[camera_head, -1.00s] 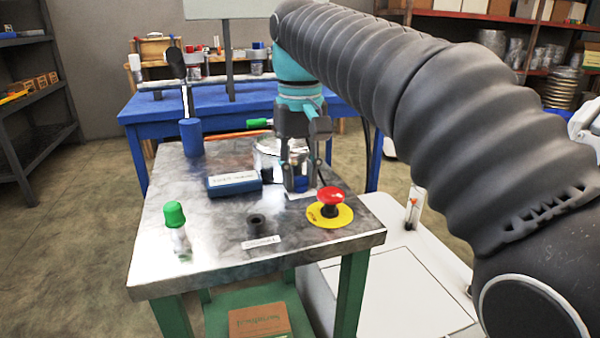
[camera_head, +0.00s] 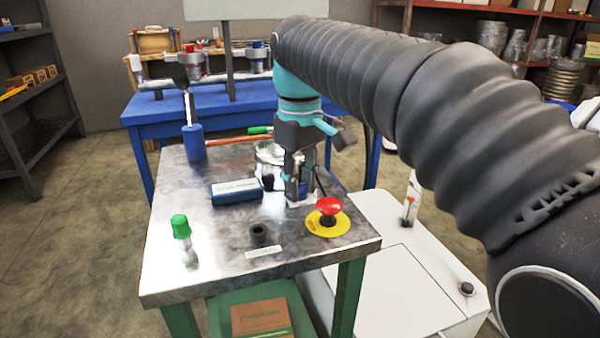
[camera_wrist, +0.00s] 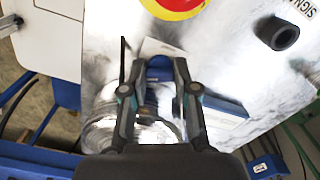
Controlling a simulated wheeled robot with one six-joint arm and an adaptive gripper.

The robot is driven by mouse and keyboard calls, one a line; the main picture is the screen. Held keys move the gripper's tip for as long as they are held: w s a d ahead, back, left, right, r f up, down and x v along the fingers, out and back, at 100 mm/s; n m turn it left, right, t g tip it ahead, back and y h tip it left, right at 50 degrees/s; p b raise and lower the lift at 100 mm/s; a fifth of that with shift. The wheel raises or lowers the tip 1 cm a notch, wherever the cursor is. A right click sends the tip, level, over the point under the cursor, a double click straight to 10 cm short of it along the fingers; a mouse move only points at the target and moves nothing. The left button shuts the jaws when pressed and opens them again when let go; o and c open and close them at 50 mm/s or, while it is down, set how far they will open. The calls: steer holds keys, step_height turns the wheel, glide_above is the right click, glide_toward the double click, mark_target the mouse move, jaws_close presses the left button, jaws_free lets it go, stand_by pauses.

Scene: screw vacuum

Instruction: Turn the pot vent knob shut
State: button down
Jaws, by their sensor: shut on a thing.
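The shiny metal pot (camera_head: 268,152) stands toward the back of the steel-topped table, partly hidden behind my gripper. It also shows, blurred by glare, at the lower left of the wrist view (camera_wrist: 98,132). My gripper (camera_head: 294,192) points down just in front of the pot, low over the tabletop. In the wrist view its two fingers (camera_wrist: 155,72) are closed around a small dark blue part, the vent knob (camera_wrist: 158,74). The fingers hide most of the knob, so its turn angle cannot be read.
A red push button on a yellow disc (camera_head: 328,217) stands close in front of my gripper. A blue box (camera_head: 236,190) lies to the left. A black socket (camera_head: 259,234) and a green-capped piece (camera_head: 181,227) are nearer the front. A blue holder (camera_head: 193,143) stands at the back left.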

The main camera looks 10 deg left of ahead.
mark_target(300, 184)
steer(key=shift+n, duration=0.6)
steer(key=c, duration=0.9)
jaws_free()
step_height(300, 184, up, 12)
